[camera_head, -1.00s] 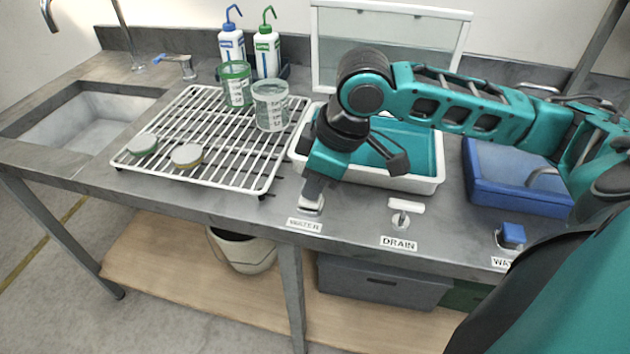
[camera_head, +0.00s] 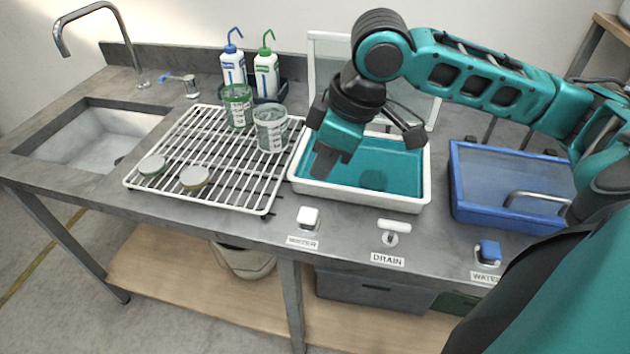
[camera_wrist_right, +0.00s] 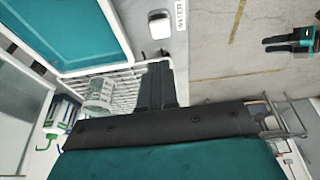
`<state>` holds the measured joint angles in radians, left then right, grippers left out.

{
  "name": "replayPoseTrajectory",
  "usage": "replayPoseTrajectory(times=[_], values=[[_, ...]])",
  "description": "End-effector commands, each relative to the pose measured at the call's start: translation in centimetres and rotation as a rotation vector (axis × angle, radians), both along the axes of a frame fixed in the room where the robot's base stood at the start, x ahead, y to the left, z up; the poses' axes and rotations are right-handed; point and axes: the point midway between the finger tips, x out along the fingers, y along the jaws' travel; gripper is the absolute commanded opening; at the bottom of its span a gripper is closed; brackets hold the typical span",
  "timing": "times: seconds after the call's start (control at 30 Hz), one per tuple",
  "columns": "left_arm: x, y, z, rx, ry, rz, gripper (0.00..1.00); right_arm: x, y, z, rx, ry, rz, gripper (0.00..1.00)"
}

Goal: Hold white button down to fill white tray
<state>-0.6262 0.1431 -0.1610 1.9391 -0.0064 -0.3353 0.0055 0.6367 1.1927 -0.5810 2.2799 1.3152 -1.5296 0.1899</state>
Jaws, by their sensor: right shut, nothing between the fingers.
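The white button (camera_head: 308,216) stands on the counter's front strip above a WATER label, and nothing touches it. It also shows in the wrist view (camera_wrist_right: 160,26). The white tray (camera_head: 402,203) is behind it, with a teal inside and a dark round spot on the bottom. I cannot tell the water level. My right gripper (camera_head: 325,172) is shut and empty, fingers pointing down over the tray's left front, above and behind the button. Its dark fingers show together in the wrist view (camera_wrist_right: 156,84). My left gripper does not show.
A white DRAIN handle (camera_head: 394,226) and a blue button (camera_head: 489,251) stand right of the white button. A blue lidded tray (camera_head: 500,175) is at right. A white rack (camera_head: 200,190) with several containers is at left, beside a sink (camera_head: 90,140).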

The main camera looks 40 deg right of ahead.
Motion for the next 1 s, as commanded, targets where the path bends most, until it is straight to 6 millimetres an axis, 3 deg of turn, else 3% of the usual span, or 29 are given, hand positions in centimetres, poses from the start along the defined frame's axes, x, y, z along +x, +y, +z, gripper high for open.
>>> replayPoseTrajectory(times=[0.1, 0.3, 1.0], values=[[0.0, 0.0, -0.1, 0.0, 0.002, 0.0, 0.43, -0.3, -0.3, 1.8, 0.0, -0.004, 0.0, 0.0], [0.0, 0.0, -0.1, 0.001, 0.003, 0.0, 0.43, -0.7, -0.6, 3.0, 0.0, -0.002, 0.001, 0.0], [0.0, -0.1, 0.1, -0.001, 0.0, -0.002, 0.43, -0.7, -0.6, 3.1, 0.0, -0.001, 0.001, 0.0]])
